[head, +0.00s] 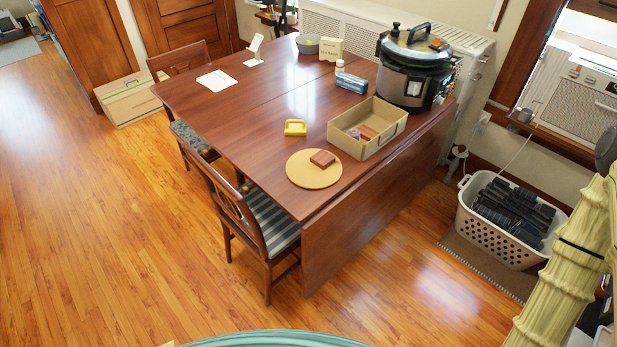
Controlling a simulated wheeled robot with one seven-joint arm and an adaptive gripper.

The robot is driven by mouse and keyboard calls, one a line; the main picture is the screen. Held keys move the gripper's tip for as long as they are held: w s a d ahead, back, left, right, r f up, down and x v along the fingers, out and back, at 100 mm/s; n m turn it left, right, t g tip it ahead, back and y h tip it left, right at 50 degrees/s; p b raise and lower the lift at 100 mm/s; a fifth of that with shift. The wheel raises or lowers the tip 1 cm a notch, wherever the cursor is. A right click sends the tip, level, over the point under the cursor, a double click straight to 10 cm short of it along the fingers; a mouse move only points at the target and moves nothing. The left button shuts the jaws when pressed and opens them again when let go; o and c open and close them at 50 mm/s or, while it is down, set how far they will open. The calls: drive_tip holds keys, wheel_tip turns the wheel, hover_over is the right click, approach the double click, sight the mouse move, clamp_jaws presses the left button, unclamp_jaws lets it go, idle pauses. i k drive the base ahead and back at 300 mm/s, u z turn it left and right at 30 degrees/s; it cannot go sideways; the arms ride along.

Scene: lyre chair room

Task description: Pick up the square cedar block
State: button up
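A small square reddish-brown block (322,158), which looks like the cedar block, lies flat on a round tan board (302,180) near the front edge of the wooden table (232,113). Nothing covers it. An open cardboard-coloured box (347,143) stands just right of and behind the board. It holds a few small reddish-brown and pinkish pieces (367,132). My gripper is not in the head view.
A yellow item (295,127) lies behind the board. A pressure cooker (412,70) and a blue box (351,82) stand farther back. A chair (258,215) is tucked at the table's left side. A laundry basket (500,240) stands right of the table. Floor at left is clear.

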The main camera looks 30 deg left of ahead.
sight(322, 159)
drive_tip(key=k, duration=0.1)
drive_tip(key=u, duration=1)
